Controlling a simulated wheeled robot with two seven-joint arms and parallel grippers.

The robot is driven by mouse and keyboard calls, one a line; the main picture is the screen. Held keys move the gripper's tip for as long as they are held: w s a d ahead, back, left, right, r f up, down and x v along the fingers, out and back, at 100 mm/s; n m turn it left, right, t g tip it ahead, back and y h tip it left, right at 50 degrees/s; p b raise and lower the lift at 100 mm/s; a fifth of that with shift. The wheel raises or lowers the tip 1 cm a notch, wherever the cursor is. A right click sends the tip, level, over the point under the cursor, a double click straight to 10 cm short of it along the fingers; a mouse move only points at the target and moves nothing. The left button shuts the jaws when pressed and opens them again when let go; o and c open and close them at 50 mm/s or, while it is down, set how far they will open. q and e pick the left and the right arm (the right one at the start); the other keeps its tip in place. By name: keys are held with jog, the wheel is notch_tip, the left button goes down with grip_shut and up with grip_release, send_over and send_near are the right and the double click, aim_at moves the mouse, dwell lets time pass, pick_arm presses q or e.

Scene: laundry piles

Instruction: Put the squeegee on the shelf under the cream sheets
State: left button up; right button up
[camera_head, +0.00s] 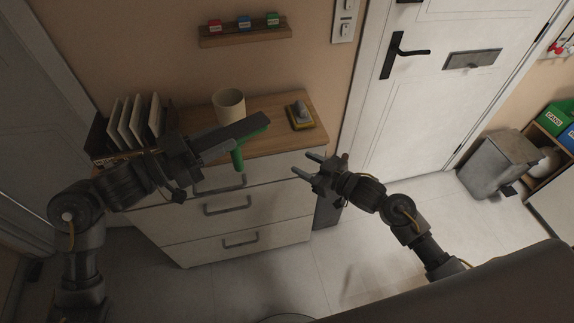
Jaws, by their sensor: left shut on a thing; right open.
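The squeegee has a green handle (238,160) that hangs down below my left gripper (226,147). A long dark part lies above the handle, and I cannot tell how much of it is squeegee and how much is gripper. My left gripper is shut on the squeegee, in front of and above the dresser's front edge. My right gripper (302,165) is open and empty, to the right of the dresser drawers. I see no cream sheets that I can be sure of. A small wooden wall shelf (245,36) carries red, blue and green blocks.
The dresser (283,138) holds a cream cup (229,104), a grey and yellow object (299,116) and a dark rack with upright pale slabs (136,122). A white door (430,90) stands right. A grey bin (497,165) stands farther right. The floor between is clear.

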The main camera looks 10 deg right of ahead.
jog(key=s+a+r+n+y, duration=0.2)
jog(key=s+a+r+y, duration=0.15)
jog(key=r, duration=0.55)
jog(key=n+g+y, duration=0.1)
jog(key=g+y, duration=0.1)
jog(key=g, duration=0.1)
send_near(241, 153)
jog(key=x, duration=1.1)
jog(key=shift+w+a+f, duration=0.1)
jog(key=shift+a+f, duration=0.05)
grip_shut()
pick_arm(q)
jog(key=o, duration=1.2)
jog(key=shift+c, duration=0.2)
